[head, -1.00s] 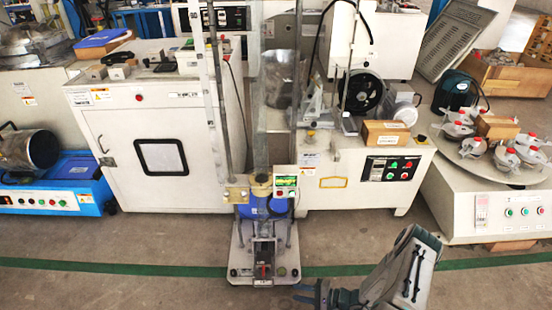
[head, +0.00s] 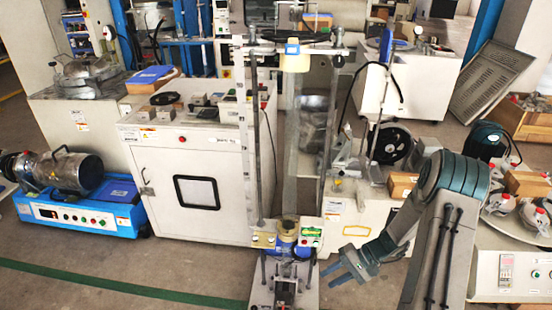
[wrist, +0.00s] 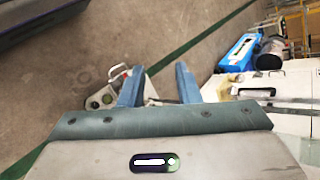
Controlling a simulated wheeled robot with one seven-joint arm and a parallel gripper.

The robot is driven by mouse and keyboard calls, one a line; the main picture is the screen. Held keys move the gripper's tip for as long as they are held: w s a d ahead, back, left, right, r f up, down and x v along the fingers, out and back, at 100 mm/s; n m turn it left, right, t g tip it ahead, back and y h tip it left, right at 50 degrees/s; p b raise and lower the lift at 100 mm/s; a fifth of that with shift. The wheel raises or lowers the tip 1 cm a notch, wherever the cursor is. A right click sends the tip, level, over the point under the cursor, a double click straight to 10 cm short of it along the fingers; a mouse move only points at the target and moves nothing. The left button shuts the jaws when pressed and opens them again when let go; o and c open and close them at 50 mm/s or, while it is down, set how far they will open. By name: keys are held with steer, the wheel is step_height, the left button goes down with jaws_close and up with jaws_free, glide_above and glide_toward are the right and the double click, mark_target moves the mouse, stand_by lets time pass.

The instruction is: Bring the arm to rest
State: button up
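My gripper (head: 340,268) shows in the head view at the lower middle, beside the base of the tall test stand. Its blue fingers are apart with nothing visible between them. In the wrist view the two blue fingers (wrist: 158,84) are also spread, with the floor and part of the stand's base beyond them. My arm bends up at the right of the head view and comes down towards the left to the gripper. The gripper appears to hang in free air; its exact gap to the stand cannot be told.
The tall stand with a clear tube (head: 300,140) is just left of my gripper. A white cabinet (head: 160,215) and a blue-based machine (head: 85,212) are farther left. A white round-topped machine (head: 510,272) stands at the right. Open floor (head: 120,275) lies at the front left.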

steer(key=s+r+n+t+h+p, duration=0.1)
steer(key=s+r+h+p, duration=0.2)
steer(key=r, duration=1.3)
steer(key=s+a+r+n+t+h+p, duration=0.1)
steer(key=s+r+p, duration=0.7)
steer(key=r, duration=0.8)
steer(key=s+a+r+n+t+h+p, duration=0.1)
steer(key=s+r+h+p, duration=0.4)
steer(key=r, duration=1.1)
steer(key=n+t+h+p, duration=0.1)
steer(key=p, duration=0.1)
steer(key=shift+s+r+p, duration=0.4)
